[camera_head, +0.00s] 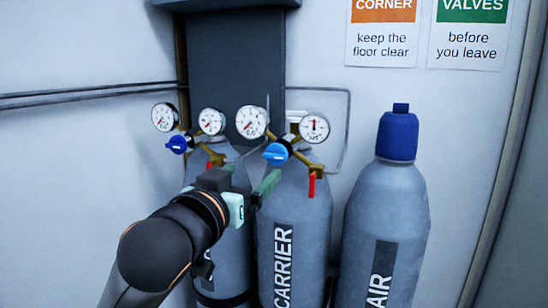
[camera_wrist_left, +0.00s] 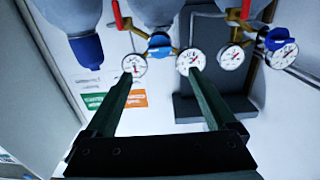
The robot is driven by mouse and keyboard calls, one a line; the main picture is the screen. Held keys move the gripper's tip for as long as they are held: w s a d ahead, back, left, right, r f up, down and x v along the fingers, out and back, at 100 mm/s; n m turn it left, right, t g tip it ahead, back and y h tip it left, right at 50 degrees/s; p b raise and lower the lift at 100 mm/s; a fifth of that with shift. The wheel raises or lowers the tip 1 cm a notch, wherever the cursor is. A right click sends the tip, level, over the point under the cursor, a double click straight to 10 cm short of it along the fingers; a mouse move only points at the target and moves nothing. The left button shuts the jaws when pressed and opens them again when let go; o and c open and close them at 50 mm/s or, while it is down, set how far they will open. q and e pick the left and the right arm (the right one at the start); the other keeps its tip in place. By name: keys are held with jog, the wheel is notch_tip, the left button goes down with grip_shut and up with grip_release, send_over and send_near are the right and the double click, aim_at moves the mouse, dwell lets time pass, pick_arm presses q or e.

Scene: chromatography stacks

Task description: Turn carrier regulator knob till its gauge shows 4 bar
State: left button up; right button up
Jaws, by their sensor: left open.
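The carrier cylinder (camera_head: 290,210), lettered CARRIER, stands in the middle of the head view. Its regulator has a light blue knob (camera_head: 277,153) between a left gauge (camera_head: 251,122) and a right gauge (camera_head: 314,128). The right gauge's needle points about straight up; the scales are too small to read. My left gripper (camera_head: 248,178) is open and empty, in front of and below the knob. In the left wrist view, which is upside down, the knob (camera_wrist_left: 160,43) lies beyond the fingertips (camera_wrist_left: 162,80), roughly between them, apart from both. My right gripper is not in view.
A second cylinder on the left, partly hidden by my arm, has a dark blue knob (camera_head: 178,144) and two gauges. A capped AIR cylinder (camera_head: 385,215) stands at right. A red lever (camera_head: 312,184) hangs below the carrier regulator. Two signs (camera_head: 468,35) are on the wall.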

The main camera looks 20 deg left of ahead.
aim_at(273, 155)
pick_arm(q)
jog(key=w+p, duration=0.1)
jog(key=w, duration=0.4)
jog(key=w+p, duration=0.1)
jog(key=w, duration=0.4)
jog(key=shift+w+d, duration=0.2)
jog(key=shift+w, duration=0.2)
jog(key=c, duration=1.4)
